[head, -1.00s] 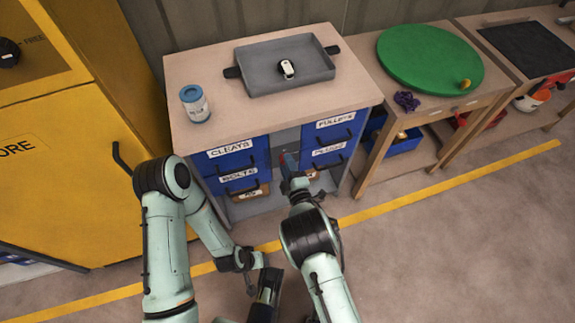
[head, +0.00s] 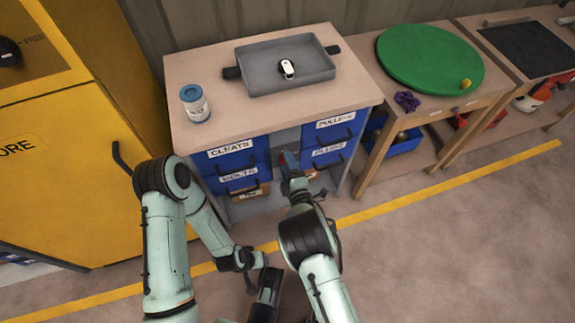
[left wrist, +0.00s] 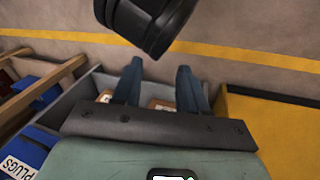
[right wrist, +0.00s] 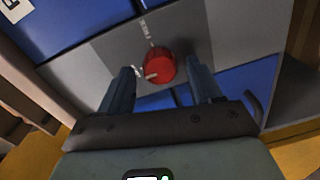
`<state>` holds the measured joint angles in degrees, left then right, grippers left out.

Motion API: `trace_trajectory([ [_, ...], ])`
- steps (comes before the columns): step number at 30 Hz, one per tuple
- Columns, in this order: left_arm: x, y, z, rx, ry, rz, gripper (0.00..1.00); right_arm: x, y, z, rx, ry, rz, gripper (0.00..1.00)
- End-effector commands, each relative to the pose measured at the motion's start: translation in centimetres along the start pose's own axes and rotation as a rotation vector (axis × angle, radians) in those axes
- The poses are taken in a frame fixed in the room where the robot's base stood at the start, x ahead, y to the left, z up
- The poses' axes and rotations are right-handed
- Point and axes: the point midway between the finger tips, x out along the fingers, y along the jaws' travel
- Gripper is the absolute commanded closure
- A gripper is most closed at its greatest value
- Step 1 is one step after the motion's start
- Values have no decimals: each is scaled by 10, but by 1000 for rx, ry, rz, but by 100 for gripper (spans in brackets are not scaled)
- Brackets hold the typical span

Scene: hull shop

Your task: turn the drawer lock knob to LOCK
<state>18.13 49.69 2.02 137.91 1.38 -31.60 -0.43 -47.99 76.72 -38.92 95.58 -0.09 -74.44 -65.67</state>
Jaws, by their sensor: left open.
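The red lock knob (right wrist: 160,65) is on the grey panel (right wrist: 185,32) between the blue drawers in the right wrist view. A pale pointer mark shows on its lower left, and small white labels sit above and left of it; I cannot read them. My right gripper (right wrist: 161,87) is open, its fingers apart on either side of the knob, with no clear contact. In the head view my right gripper (head: 288,163) is in front of the panel and hides most of the knob. My left gripper (left wrist: 159,80) is open and empty, low in front of the cabinet.
The cabinet top (head: 230,125) carries a grey tray (head: 262,82) with a white object and a blue-white can (head: 195,104). A yellow cabinet (head: 70,190) stands left; a table with a green disc (head: 430,58) stands right. The floor in front is clear.

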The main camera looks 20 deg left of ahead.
Motion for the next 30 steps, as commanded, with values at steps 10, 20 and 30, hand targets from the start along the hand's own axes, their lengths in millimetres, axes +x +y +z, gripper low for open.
trace_trajectory([
  [10,-4,1,4,1,-12,1,57,-11,0,0,2,0,-2,36],
  [20,-23,8,28,7,-84,5,57,-82,1,0,1,-2,-4,36],
  [30,-32,10,40,10,-122,7,57,-130,0,0,1,0,-1,36],
])
